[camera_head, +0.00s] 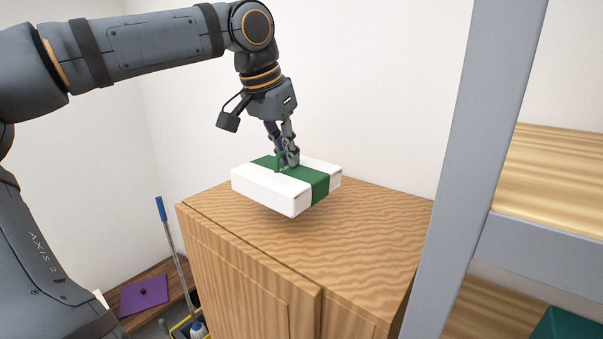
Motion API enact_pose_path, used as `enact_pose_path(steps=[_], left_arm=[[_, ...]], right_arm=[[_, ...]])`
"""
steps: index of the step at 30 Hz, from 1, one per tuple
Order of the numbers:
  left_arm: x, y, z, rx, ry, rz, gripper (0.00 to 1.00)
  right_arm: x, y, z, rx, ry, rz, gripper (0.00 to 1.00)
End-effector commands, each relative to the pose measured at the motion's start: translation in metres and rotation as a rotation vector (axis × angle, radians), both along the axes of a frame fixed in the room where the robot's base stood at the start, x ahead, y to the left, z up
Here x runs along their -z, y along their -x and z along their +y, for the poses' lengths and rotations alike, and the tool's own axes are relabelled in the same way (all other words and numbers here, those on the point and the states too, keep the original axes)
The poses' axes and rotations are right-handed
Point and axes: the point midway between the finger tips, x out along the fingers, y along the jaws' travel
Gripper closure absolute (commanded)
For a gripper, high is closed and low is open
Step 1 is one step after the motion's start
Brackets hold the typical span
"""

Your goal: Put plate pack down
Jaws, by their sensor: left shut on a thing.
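The plate pack (263,189) is a flat white box with a green band around its middle. My left gripper (288,165) points down onto the green band and is shut on a part at the top of the pack. The pack looks level and hangs just above the top of the wooden cabinet (375,230); a shadow shows beneath it. I cannot tell exactly how wide the gap is. My right gripper is not in view.
A grey upright (462,140) of a shelf unit with wooden boards (550,175) stands at the right. A mop (178,250) leans at the left by a purple item (143,294) on a low wooden surface. The cabinet top is otherwise clear.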

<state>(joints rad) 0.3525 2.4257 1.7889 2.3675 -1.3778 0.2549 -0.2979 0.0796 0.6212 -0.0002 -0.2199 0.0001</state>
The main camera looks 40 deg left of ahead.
Motion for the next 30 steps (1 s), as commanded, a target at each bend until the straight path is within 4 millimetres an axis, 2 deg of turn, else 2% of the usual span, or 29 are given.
enact_pose_path(steps=[3, 11, 15, 18, 29, 30], left_arm=[[0.015, -0.012, -0.005, 0.000, -0.001, 0.000, 1.00], [0.027, -0.021, -0.008, -0.001, -0.002, -0.001, 1.00], [0.052, -0.024, -0.011, 0.002, 0.004, -0.002, 1.00], [0.060, -0.024, -0.010, 0.001, 0.002, -0.003, 1.00], [0.066, -0.024, -0.010, -0.001, -0.001, -0.003, 1.00], [0.065, -0.024, -0.010, -0.002, -0.002, -0.002, 0.87]], right_arm=[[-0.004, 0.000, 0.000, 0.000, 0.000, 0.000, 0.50], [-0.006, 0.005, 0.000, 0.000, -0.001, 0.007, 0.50], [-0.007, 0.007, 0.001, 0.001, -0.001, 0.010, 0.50], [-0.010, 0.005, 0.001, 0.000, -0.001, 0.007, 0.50], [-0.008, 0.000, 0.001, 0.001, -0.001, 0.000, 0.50], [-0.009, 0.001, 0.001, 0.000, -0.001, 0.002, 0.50]])
